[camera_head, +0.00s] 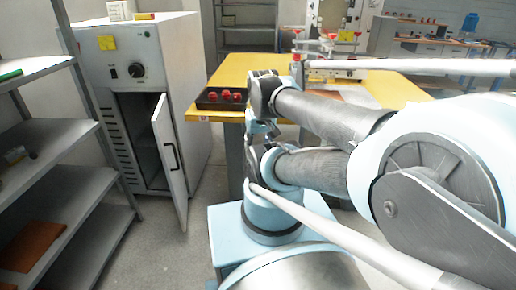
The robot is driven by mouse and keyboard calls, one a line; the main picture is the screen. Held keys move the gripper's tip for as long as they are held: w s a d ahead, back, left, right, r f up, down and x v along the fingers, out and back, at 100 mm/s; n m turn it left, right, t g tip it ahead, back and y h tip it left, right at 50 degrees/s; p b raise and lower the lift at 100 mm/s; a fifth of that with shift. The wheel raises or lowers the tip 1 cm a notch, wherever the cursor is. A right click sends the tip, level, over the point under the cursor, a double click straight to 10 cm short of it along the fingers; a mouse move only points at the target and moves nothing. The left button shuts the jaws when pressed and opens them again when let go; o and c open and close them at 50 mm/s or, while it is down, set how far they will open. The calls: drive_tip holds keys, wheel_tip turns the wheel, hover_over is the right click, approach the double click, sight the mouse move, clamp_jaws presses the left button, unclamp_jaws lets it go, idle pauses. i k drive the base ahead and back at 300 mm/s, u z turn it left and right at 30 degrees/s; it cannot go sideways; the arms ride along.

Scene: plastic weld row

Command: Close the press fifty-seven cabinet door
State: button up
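A grey-white cabinet (187,75) stands at the left, with a black dial and yellow labels on its upper front. Its lower door (168,150) is ajar, standing out from the front at the right side of a dark opening (141,130). The door carries a dark handle (173,157). Part of the inside shows through the gap. My arm fills the middle and right of the view, well to the right of the door and not touching it. I cannot make out my gripper.
A grey shelf rack (75,188) stands at the left, close to the cabinet. A yellow-topped table (230,68) with a black box of red buttons (221,97) stands behind my arm. The floor (160,255) in front of the door is clear.

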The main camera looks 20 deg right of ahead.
sight(162, 124)
drive_tip(key=z, duration=0.25)
drive_tip(key=k, duration=1)
drive_tip(key=u, duration=0.35)
drive_tip(key=i, duration=0.5)
drive_tip(key=z, duration=0.05)
